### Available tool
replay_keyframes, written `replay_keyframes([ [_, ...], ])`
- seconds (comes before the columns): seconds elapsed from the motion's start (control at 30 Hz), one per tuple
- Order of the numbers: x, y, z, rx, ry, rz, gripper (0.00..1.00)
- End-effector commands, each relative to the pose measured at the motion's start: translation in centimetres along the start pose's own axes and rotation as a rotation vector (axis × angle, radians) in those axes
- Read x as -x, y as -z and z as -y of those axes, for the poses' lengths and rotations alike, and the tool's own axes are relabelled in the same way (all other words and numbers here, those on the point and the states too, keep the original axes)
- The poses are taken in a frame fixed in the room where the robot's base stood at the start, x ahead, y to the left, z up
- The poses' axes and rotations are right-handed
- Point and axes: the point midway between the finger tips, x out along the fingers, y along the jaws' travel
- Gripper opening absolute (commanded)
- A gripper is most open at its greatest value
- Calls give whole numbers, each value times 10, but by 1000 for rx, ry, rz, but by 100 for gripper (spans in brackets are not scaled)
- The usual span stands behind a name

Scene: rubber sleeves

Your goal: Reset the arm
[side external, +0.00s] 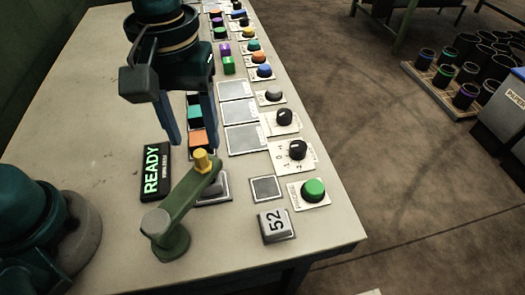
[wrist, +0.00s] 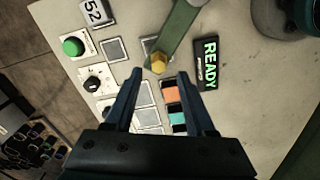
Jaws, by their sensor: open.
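My gripper (side external: 186,138) hangs over the table, its two dark blue fingers pointing down and apart with nothing between them. It also shows in the wrist view (wrist: 160,75), with the fingers spread. Below and just ahead of the fingertips is a green swing arm (side external: 188,201) with a yellow knob (side external: 202,160) at one end; the knob shows between the fingertip directions in the wrist view (wrist: 158,63). A black sign reading READY (side external: 155,172) lies left of the green arm. No sleeve is in the gripper.
A green button (side external: 314,188), black dials (side external: 297,149) and a block marked 52 (side external: 274,225) line the table's right side. Orange and teal squares (side external: 197,138) lie behind the fingers. The table's left part (side external: 70,120) is clear. Dark cylinders (side external: 465,95) stand on a floor pallet.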

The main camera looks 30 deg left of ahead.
Motion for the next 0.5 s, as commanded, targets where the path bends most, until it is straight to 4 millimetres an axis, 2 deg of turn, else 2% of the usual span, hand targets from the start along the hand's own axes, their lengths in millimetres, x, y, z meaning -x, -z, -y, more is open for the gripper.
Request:
replay_keyframes([
  [0.37, 4, 1, 1, 6, -1, -1, 55],
  [0.5, 20, 12, 8, 54, -49, -40, 55],
])
